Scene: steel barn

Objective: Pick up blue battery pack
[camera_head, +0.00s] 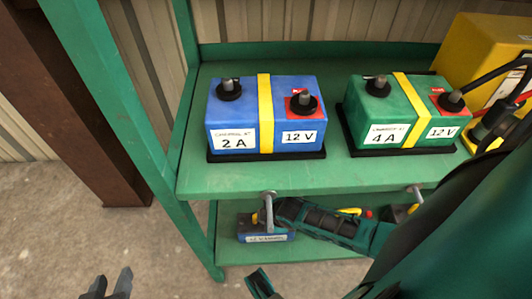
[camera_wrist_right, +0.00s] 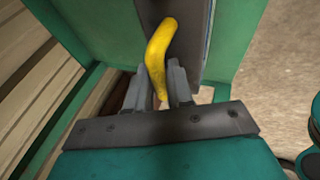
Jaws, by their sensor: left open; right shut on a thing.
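A small blue battery pack (camera_head: 281,238) with a white label sits at the lower shelf, partly covered by my right arm. Its label is too small to read. My right gripper (camera_head: 260,216) is at its top, small and partly hidden in the head view. In the right wrist view my right gripper (camera_wrist_right: 160,98) is shut on a curved yellow handle (camera_wrist_right: 161,45), which stands over a dark surface with a thin blue edge. My left gripper (camera_head: 110,285) is open and empty at the bottom left of the head view, apart from the shelf.
A larger blue battery (camera_head: 238,110) and a green battery (camera_head: 405,100), each with a yellow strap, stand on black trays on the green upper shelf (camera_head: 330,182). A yellow case (camera_head: 470,50) stands at right. Bare floor (camera_head: 60,235) lies left.

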